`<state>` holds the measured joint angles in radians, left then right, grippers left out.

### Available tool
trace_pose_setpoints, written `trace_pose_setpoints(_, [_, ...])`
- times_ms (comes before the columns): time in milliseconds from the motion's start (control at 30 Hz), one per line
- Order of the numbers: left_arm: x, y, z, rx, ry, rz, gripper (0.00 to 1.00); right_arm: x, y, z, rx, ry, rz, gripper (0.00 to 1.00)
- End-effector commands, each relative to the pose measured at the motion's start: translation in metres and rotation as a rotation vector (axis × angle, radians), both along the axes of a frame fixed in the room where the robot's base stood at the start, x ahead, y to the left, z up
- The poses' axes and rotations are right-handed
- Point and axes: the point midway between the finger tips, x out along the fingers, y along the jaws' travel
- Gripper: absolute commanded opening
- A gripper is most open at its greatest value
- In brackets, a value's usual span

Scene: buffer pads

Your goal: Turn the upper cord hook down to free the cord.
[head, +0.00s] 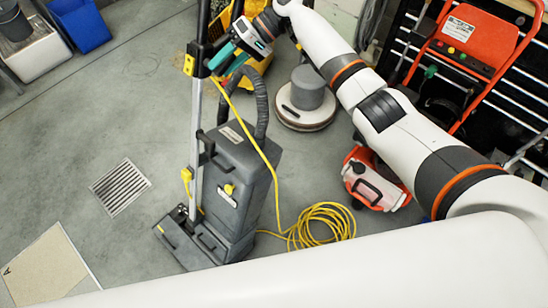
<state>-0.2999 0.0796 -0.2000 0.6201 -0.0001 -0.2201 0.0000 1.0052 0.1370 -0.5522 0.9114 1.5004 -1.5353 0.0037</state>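An upright grey floor machine (238,180) stands on the floor with a tall handle pole (196,120). The upper cord hook (193,62) is a yellow and black piece high on the pole. A lower yellow cord hook (186,177) sits further down the pole. A yellow cord (254,146) runs from near the upper hook down to a loose coil (322,224) on the floor. My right gripper (227,61) is just right of the upper hook, with its teal-edged fingers apart and nothing seen between them. Whether it touches the hook cannot be told. My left gripper is not in view.
A round floor polisher (306,100) and a red and white machine (374,182) stand to the right. A red-framed cart (474,38) is at the upper right. A blue bin (80,24) is at the upper left. The floor around a drain grate (120,187) is clear.

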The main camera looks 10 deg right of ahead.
Motion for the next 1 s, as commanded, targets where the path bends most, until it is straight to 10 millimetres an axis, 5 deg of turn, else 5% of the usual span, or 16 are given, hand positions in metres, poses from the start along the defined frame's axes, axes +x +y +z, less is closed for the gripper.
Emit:
trace_pose_setpoints(167, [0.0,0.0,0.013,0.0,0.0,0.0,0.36,-0.002,0.002,0.006,-0.169,-0.128,0.004,0.4])
trace_pose_setpoints(500, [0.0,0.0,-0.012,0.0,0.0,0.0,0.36,-0.006,0.008,0.005,-0.482,-0.36,0.002,0.4])
trace_pose_setpoints(1000, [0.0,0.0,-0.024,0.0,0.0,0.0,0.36,-0.018,-0.043,0.098,-0.467,-0.344,-0.004,0.4])
